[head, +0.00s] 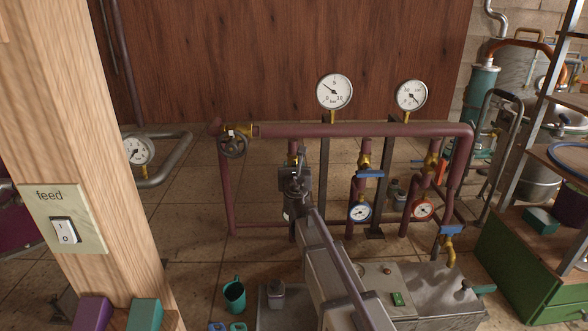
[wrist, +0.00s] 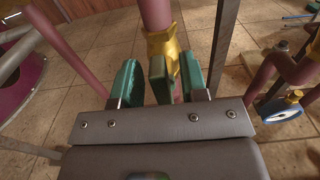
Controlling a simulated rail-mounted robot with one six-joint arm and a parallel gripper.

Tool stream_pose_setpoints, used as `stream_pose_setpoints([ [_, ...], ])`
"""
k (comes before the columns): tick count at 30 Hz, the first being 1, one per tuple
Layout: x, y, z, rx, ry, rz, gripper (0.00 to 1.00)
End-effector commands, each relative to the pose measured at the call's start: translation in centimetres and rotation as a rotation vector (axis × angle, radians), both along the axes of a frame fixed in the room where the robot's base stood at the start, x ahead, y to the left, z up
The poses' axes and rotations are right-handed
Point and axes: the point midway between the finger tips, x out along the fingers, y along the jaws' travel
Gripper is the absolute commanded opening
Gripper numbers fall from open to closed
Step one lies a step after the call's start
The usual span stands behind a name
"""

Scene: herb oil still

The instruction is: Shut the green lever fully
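The green lever (wrist: 158,78) shows in the wrist view as a dull green plate, seen nearly end-on, in front of a brass valve (wrist: 163,45) on a dark red upright pipe. My gripper (wrist: 158,82) is open, with one teal finger on each side of the lever and a narrow gap on both sides. The lever's lower end is hidden behind the gripper body. In the head view my gripper (head: 294,178) is at the left upright pipe, below its brass valve (head: 293,158), and hides the lever there. I cannot tell the lever's exact angle.
To the right are a blue lever (head: 370,174) and a red lever (head: 440,170) on neighbouring pipes, with dials (head: 360,211) below. A dark post (head: 324,165) stands close right of my gripper. A brass valve with a handwheel (head: 233,145) is at upper left.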

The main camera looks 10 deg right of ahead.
Motion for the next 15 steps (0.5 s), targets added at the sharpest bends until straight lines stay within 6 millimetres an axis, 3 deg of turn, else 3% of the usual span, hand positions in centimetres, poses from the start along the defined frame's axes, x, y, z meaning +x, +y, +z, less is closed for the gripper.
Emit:
stream_pose_setpoints([
  [5,-0.03,-0.02,0.00,0.000,0.000,0.000,0.40],
  [15,-0.05,-0.02,0.00,0.000,0.000,0.000,0.08],
])
